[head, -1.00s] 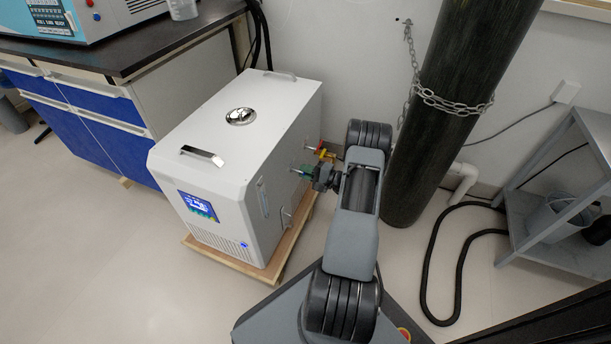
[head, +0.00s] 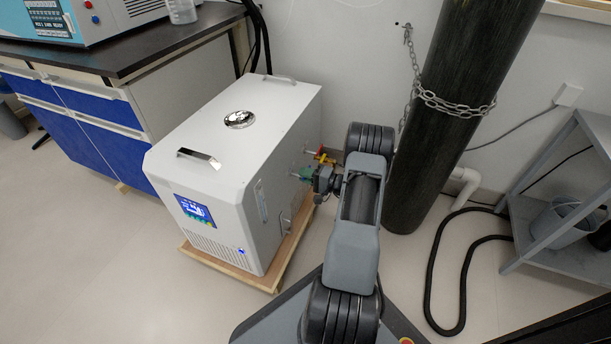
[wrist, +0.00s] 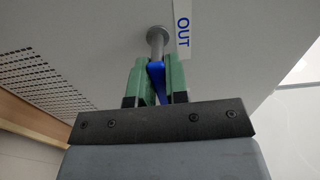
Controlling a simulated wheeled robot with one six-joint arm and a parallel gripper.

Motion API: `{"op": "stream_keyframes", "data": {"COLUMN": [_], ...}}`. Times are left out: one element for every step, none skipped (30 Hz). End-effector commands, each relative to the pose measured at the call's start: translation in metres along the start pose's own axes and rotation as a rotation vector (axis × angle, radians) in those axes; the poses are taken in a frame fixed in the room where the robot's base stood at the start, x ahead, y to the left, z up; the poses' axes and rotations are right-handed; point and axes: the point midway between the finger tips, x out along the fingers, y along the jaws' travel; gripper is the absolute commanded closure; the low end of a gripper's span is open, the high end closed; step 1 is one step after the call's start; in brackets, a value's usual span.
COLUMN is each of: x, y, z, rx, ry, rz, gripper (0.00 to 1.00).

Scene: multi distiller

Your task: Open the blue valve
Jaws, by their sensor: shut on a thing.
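The blue valve handle (wrist: 157,76) shows in the wrist view between the two green fingers of my gripper (wrist: 155,82). The fingers are shut on it. A grey pipe stub (wrist: 157,38) rises from the valve to the white panel, beside a label reading OUT (wrist: 183,30). In the head view my gripper (head: 308,174) is at the right side of the white chiller box (head: 205,160), and the blue handle is hidden there. A red and yellow valve (head: 322,156) sits just behind my gripper on the same side.
A black gas cylinder (head: 440,110) with a chain stands close to the right of my arm. A grey metal shelf (head: 560,195) and a black hose (head: 432,265) are farther right. The chiller rests on a wooden base (head: 235,277). A blue-fronted bench (head: 110,150) stands at left.

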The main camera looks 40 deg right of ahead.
Motion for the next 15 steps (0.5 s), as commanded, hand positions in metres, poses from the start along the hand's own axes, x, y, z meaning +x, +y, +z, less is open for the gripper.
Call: {"op": "stream_keyframes", "data": {"x": [0.0, 0.0, 0.0, 0.0, 0.0, 0.0, 0.0, 0.0, 0.0, 0.0, 0.0001, 0.0001, 0.0002, 0.0002, 0.0002], "y": [-0.0005, -0.0006, -0.0006, -0.0006, -0.0006, -0.0006, -0.0006, -0.0006, -0.0005, -0.0005, -0.0005, -0.0004, -0.0003, -0.0003, -0.0003], "z": [-0.0012, -0.0012, -0.0012, -0.0012, -0.0012, -0.0012, -0.0012, -0.0012, -0.0011, -0.001, -0.0008, -0.0007, -0.0006, -0.0005, -0.0004], "rx": [-0.005, -0.005, -0.005, -0.005, -0.005, -0.005, -0.005, -0.005, -0.004, -0.004, -0.003, -0.003, -0.003, -0.002, -0.002], "ry": [0.003, 0.003, 0.003, 0.003, 0.003, 0.003, 0.003, 0.003, 0.002, 0.002, 0.002, 0.001, 0.001, 0.001, 0.001], "rz": [0.0, 0.0, 0.0, 0.0, 0.0, 0.0, 0.0, 0.0, 0.0, 0.0, 0.0, 0.0, 0.0, 0.0, 0.0], "gripper": [1.0, 1.0, 1.0, 1.0, 1.0, 0.84, 0.81, 0.79, 0.75, 0.72, 0.69, 0.65, 0.62, 0.6, 0.6]}}
